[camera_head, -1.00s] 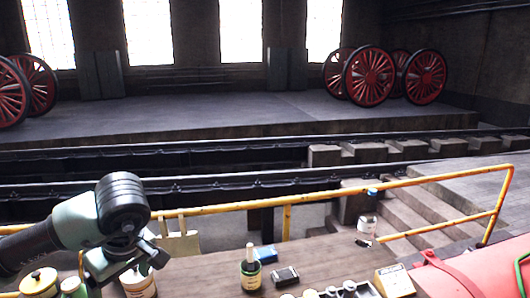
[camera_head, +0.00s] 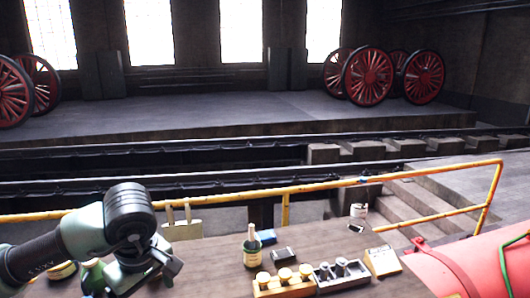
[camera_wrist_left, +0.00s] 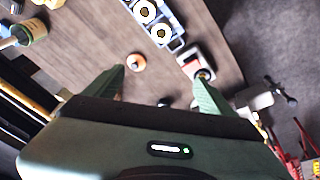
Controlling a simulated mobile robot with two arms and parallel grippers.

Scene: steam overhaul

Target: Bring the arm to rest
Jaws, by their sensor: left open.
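My left arm comes in from the left in the head view. Its gripper (camera_head: 150,272) is low over the left part of the wooden workbench (camera_head: 215,270). In the left wrist view the two green fingers are spread apart, with nothing held between them (camera_wrist_left: 158,88). A small orange-topped round item (camera_wrist_left: 135,62) shows beyond the fingers, on the bench. The fingertips are hard to make out in the head view. My right gripper is in neither view.
A yellow railing (camera_head: 420,219) runs behind. A red cylindrical body (camera_head: 478,262) lies right.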

